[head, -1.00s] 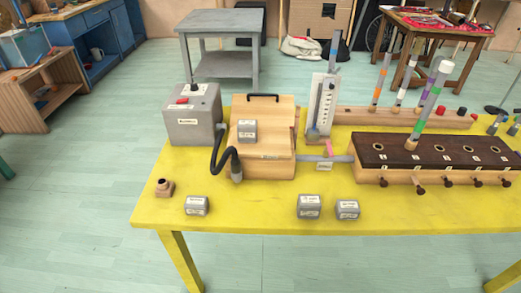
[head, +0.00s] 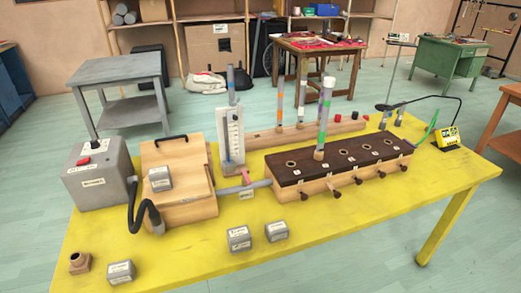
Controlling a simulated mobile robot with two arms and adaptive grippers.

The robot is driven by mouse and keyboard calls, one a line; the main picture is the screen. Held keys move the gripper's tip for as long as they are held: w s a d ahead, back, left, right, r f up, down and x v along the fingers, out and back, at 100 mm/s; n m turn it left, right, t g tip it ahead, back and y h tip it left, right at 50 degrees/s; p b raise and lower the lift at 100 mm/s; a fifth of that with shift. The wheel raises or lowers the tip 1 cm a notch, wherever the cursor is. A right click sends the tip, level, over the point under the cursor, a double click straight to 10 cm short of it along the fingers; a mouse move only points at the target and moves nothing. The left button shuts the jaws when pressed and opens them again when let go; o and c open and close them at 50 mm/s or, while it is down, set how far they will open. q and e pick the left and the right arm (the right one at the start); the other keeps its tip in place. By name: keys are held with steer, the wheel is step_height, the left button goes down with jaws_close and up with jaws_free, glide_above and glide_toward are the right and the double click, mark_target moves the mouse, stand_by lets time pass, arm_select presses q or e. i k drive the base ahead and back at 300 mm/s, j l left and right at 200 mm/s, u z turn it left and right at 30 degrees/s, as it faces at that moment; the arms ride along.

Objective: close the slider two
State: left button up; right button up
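A wooden wind chest (head: 330,180) with a dark top stands on the yellow table. Several dark slider knobs (head: 333,187) stick out along its front face. The second knob from the left is the one I take for slider two; its small label is too fine to read surely. The knobs all project from the face, and I cannot tell how far each slider is in. A grey tube with green and white bands (head: 325,115) stands upright at the second hole from the left in the top. The other top holes look empty. Neither of my grippers is in view.
A wooden bellows box (head: 180,190) and a grey blower box (head: 100,178) stand to the left. Small grey blocks (head: 239,238) lie on the yellow table (head: 350,235) in front. Behind is a long rack (head: 290,135) holding tubes. The table front right is clear.

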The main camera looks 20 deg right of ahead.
mark_target(338, 194)
steer(key=z, duration=1.25)
